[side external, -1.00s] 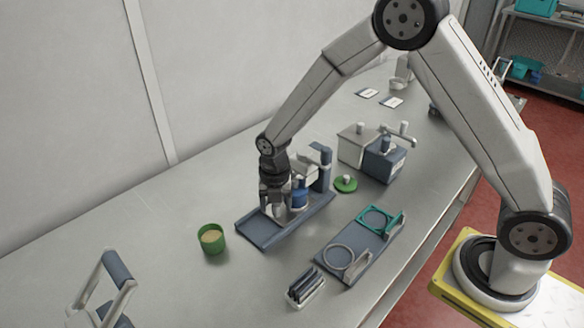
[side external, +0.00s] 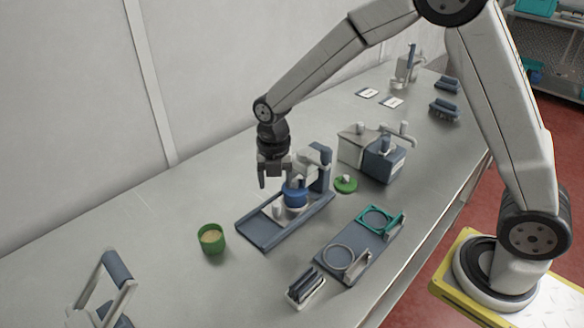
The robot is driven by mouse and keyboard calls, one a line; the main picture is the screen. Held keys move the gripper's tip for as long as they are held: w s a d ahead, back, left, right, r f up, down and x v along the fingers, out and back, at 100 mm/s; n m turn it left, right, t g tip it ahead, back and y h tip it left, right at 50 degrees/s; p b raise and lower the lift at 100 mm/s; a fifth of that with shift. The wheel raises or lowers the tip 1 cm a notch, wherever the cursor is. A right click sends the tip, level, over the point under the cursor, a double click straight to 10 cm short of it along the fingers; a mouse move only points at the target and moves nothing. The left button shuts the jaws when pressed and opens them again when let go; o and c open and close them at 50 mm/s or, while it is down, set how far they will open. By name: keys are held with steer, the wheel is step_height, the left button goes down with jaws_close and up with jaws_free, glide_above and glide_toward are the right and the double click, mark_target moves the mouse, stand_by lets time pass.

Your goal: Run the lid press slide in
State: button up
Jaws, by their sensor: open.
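The lid press (side external: 321,175) is a blue-grey post and arm at the far end of a long blue-grey base rail (side external: 258,232). A pale slide plate (side external: 263,214) lies on the rail, with a small light knob (side external: 278,209) at its near side. A round blue piece (side external: 296,194) sits on the slide, close under the press arm; whether it touches the press is hidden. My gripper (side external: 274,183) is open and empty, above and left of the blue piece, pointing down and clear of the knob.
A green cup (side external: 211,239) of tan contents stands left of the rail. To the right lie a fixture plate with a ring and a teal holder (side external: 378,218), a green lid (side external: 346,184), two canisters (side external: 384,160) and a rack (side external: 305,287). A handled frame (side external: 115,270) stands front left.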

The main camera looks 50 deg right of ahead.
steer(key=shift+c, duration=0.3)
steer(key=shift+a, duration=0.1)
steer(key=c, duration=0.7)
steer(key=shift+s+a, duration=0.15)
jaws_close()
steer(key=s+a+r+m+t+h, duration=0.2)
steer(key=s+a+m+h, duration=0.1)
steer(key=a, duration=0.6)
steer(key=shift+s+a+r+m+h, duration=0.25)
steer(key=shift+s+h, duration=0.25)
steer(key=shift+s, duration=0.25)
steer(key=shift+d, duration=0.15)
